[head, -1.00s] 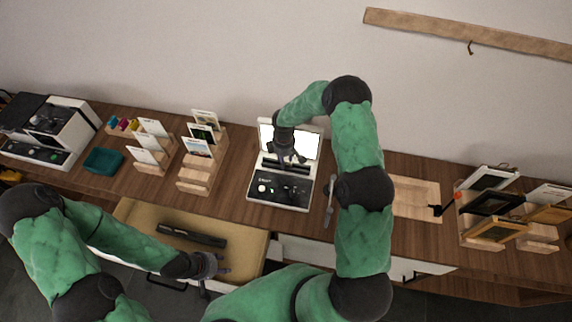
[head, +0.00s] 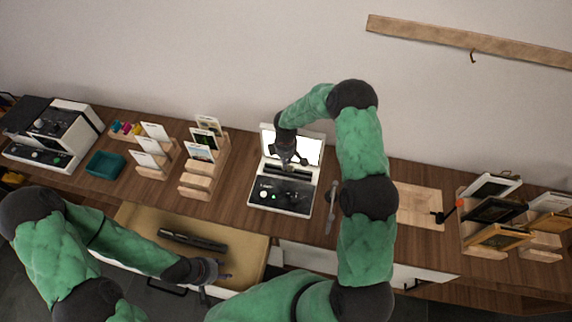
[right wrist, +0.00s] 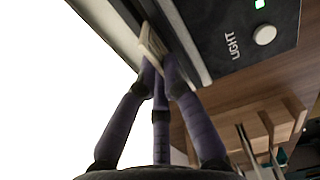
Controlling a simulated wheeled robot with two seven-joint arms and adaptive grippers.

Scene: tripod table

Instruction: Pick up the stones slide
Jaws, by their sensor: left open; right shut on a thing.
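My right gripper (head: 288,158) is at the lit screen of the white slide viewer (head: 252,190). In the right wrist view its fingers (right wrist: 158,75) are shut on a thin pale slide-like piece (right wrist: 152,45) at the viewer's edge, beside the bright screen. The face of this piece is hidden, so I cannot tell whether it is the stones slide. Several picture slides (head: 199,152) stand in a wooden rack left of the viewer; their pictures are too small to tell apart. My left gripper (head: 212,272) is open and empty at the right part of the open drawer.
The open drawer (head: 135,215) holds a black bar-shaped object (head: 193,240). A teal tray (head: 105,165) and a white machine (head: 62,130) stand at the left. A wooden board (head: 418,203) and framed pictures (head: 496,210) are at the right. A metal tool (head: 331,208) lies beside the viewer.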

